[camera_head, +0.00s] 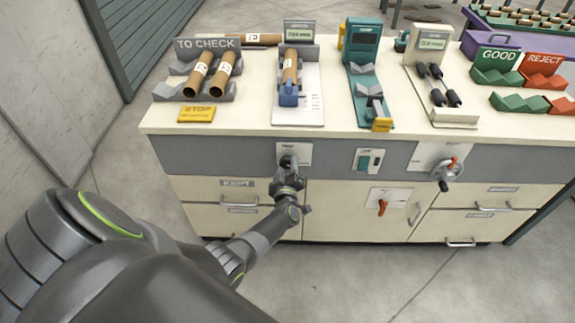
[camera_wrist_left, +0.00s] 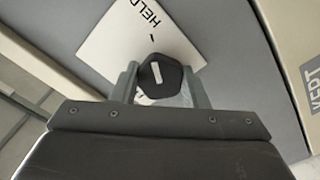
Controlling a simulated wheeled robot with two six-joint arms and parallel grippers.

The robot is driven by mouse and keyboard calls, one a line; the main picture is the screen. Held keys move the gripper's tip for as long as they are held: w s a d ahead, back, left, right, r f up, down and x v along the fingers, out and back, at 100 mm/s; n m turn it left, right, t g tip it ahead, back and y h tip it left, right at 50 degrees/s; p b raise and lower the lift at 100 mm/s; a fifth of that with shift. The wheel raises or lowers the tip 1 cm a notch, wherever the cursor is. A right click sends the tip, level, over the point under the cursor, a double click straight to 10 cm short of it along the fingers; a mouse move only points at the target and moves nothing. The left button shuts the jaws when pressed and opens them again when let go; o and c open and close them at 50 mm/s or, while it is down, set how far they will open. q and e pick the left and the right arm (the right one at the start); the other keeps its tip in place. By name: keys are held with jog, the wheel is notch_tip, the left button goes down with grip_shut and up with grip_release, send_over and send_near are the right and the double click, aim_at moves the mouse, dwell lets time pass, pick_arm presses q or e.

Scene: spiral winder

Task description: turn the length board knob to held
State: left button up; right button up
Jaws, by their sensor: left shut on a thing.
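The length board knob is a black knob (camera_wrist_left: 160,78) with a white pointer mark, on a white plate (camera_wrist_left: 110,42) that reads HELD, in the left wrist view. In the head view the plate (camera_head: 305,150) is on the grey front panel below the length board, and the knob (camera_head: 287,161) is partly hidden by my gripper. My left gripper (camera_head: 287,170) is shut on the knob, with one finger on each side. The white pointer mark is tilted in the wrist view and does not line up clearly with the word HELD. My right gripper is not in view.
To the right on the panel are a teal switch (camera_head: 364,162), a crank wheel (camera_head: 446,172) and a red handle (camera_head: 382,206). Drawers with handles (camera_head: 243,210) lie below. Gauges and tube cradles stand on the bench top, beside a yellow STOP block (camera_head: 197,114). The floor in front is clear.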

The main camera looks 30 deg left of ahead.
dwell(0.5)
pick_arm(q)
jog(key=o, duration=1)
jog(key=shift+c, duration=0.2)
jog(key=shift+s, duration=0.1)
jog(key=shift+s+d, duration=0.2)
jog(key=shift+s, duration=0.05)
jog(key=p+v, duration=0.1)
jog(key=v, duration=1.5)
jog(key=shift+s+d, duration=0.25)
jog(key=shift+f, duration=0.1)
